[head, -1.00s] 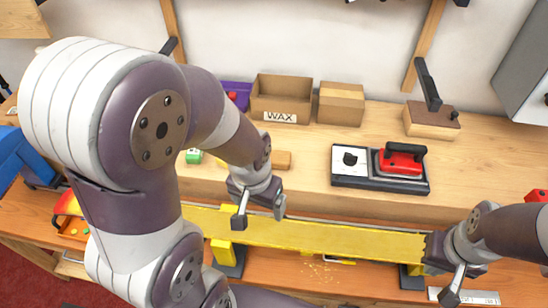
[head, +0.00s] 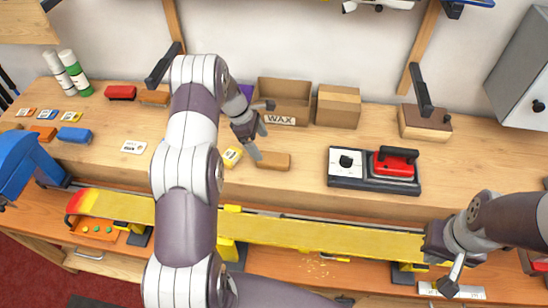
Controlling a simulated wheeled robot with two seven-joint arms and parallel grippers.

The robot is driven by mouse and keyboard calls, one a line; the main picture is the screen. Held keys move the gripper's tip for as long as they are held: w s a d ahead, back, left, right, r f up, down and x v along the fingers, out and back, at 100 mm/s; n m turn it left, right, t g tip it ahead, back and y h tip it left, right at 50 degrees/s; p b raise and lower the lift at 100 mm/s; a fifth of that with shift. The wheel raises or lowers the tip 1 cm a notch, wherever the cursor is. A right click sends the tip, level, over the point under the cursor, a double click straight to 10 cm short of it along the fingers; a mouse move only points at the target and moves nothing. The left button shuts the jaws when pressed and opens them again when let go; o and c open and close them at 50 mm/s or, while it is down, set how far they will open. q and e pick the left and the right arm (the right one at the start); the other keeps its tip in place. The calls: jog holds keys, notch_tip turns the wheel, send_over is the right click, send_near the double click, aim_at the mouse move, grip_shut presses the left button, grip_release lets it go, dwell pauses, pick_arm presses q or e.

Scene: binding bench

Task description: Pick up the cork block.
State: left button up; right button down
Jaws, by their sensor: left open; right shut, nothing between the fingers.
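A tan-brown block (head: 274,161), which looks like the cork block, lies flat on the raised back shelf of the bench, left of centre. My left gripper (head: 261,130) is open and empty, just behind and above the block's left end in the picture. One finger reaches down close to the block; I cannot tell whether it touches. My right gripper (head: 450,283) is shut and empty at the lower right, near the right end of the yellow ski.
A yellow ski (head: 310,235) lies along the front of the bench. A WAX box (head: 282,101) and a cardboard box (head: 338,106) stand behind the block. A red iron (head: 393,163) sits to the right.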

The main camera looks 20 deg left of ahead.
aim_at(270, 156)
pick_arm(q)
jog(key=shift+p+x, duration=0.3)
jog(key=shift+x, duration=0.9)
jog(key=d+f+p, duration=0.1)
jog(key=f+p, duration=0.1)
jog(key=shift+d+p, duration=0.2)
jog(key=shift+p, duration=0.15)
jog(key=x, duration=0.2)
jog(key=shift+d+f, duration=0.1)
jog(key=shift+f, duration=0.2)
jog(key=shift+w+f, duration=0.15)
jog(key=shift+f, duration=0.05)
jog(key=c, duration=1.1)
jog(key=shift+r+b, duration=0.35)
jog(key=shift+r, duration=0.2)
jog(key=shift+c, duration=0.2)
notch_tip(270, 156, up, 3)
jog(key=shift+d+b, duration=0.15)
jog(key=shift+b, duration=0.85)
jog(key=s+d+r+b, duration=0.1)
jog(key=d+r+b, duration=0.2)
jog(key=d+r, duration=0.4)
jog(key=shift+d, duration=2.15)
